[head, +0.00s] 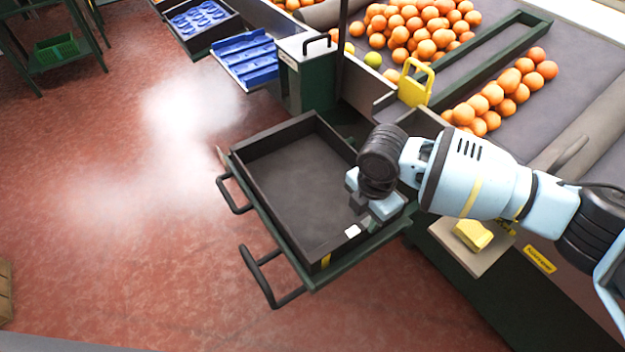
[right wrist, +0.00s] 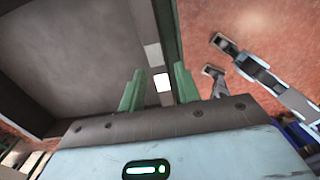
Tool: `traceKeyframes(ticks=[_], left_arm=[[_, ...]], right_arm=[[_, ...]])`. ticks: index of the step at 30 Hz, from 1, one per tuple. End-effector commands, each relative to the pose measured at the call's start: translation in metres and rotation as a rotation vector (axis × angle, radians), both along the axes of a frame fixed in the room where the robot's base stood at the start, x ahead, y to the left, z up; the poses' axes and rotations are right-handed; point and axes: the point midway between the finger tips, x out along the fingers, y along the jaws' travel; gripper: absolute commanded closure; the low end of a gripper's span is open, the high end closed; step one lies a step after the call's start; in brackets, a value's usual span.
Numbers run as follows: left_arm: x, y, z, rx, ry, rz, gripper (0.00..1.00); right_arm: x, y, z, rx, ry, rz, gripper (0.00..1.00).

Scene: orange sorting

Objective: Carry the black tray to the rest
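The black tray (head: 300,172) is an empty, open, shallow box. It sits on a dark green frame (head: 335,272) with black loop handles on its left side. My right gripper (head: 366,200) is at the tray's right-hand end, low at the wall. In the right wrist view the green fingers (right wrist: 158,88) are apart, one on each side of the tray wall (right wrist: 153,30), with a white label between them; a gap seems to show beside the wall. The tray's interior (right wrist: 70,50) fills the left of that view. My left gripper is not in view. I cannot tell which thing is the rest.
A conveyor table with many oranges (head: 430,35) stands behind and to the right. A blue tray (head: 245,58) lies on a stand beyond the black tray. A yellow block (head: 473,235) sits on a ledge at right. Red floor (head: 120,240) is clear to the left.

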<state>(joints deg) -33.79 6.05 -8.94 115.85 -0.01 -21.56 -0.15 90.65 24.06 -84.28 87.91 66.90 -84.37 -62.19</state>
Motion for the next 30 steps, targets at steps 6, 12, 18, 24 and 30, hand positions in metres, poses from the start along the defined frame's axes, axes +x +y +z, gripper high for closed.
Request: traceKeyframes(ticks=[6, 12, 18, 24, 30], left_arm=[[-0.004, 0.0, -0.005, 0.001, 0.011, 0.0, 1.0], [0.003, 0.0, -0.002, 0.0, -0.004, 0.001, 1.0], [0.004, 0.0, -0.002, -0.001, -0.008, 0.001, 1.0], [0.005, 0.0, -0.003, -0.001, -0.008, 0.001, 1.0], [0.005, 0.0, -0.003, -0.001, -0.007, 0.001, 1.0]], right_arm=[[0.0, 0.001, -0.018, 0.0, 0.0, -0.001, 0.67], [-0.002, 0.003, -0.028, 0.0, 0.001, 0.0, 0.67], [-0.004, 0.007, -0.057, 0.0, 0.002, -0.002, 0.67], [-0.003, 0.007, -0.07, 0.001, 0.001, -0.001, 0.67], [-0.003, 0.007, -0.07, 0.001, 0.0, -0.001, 0.67]])
